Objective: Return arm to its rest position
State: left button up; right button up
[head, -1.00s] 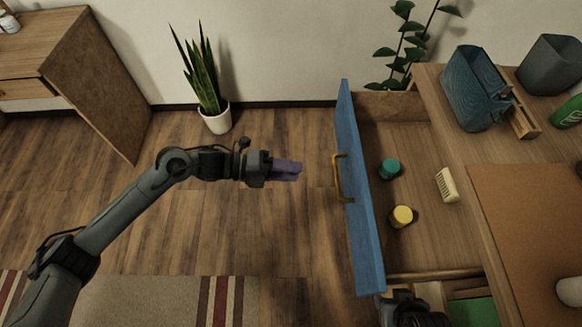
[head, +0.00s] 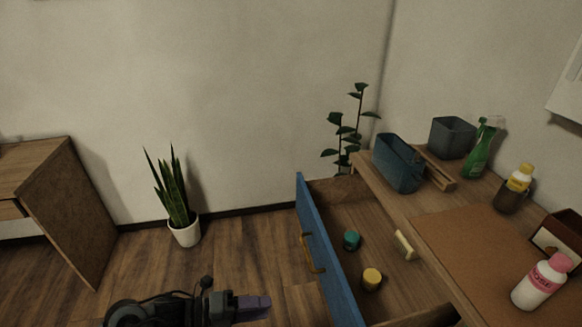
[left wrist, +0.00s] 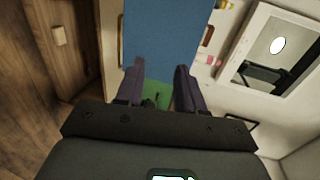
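My left gripper (head: 254,306) is low in the head view, left of the open drawer and clear of its handle. In the left wrist view its two purple fingers (left wrist: 159,82) stand apart with nothing held between them. The blue drawer front (head: 325,252) with its yellow-brown handle (head: 312,254) stands pulled out; the blue front also shows beyond the fingers in the left wrist view (left wrist: 165,35). Most of my left arm is cut off by the lower edge of the head view. My right gripper is not in view.
The drawer holds a teal jar (head: 351,240), a yellow-topped jar (head: 371,279) and a pale brush (head: 404,245). On the desk are a blue container (head: 398,163), a green spray bottle (head: 483,148) and a pink-capped bottle (head: 541,281). A potted plant (head: 184,230) stands by the wall.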

pick_arm(q)
jog(key=s+d+f+n+h+p, duration=0.1)
jog(key=s+d+f+n+p, duration=0.1)
jog(key=s+d+f, duration=0.45)
jog(key=s+d+r+n+t+p, duration=0.3)
jog(key=s+r+n+t+p, duration=0.15)
jog(key=s+n, duration=0.3)
jog(key=s+a+n+g+y+p, duration=0.15)
jog(key=s+a+n+y, duration=0.35)
jog(key=a+n+y, duration=0.5)
jog(key=s+a+n+g+y+p, duration=0.15)
jog(key=s+a+n+y, duration=0.35)
jog(key=a+n, duration=0.8)
notch_tip(320, 180, up, 37)
jog(key=g+y+p, duration=0.1)
jog(key=p, duration=3.6)
jog(key=shift+a+r+m, duration=0.15)
jog(key=shift+a+m, duration=0.1)
jog(key=shift+m, duration=0.2)
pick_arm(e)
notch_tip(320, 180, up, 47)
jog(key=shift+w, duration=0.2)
pick_arm(q)
jog(key=shift+w, duration=0.1)
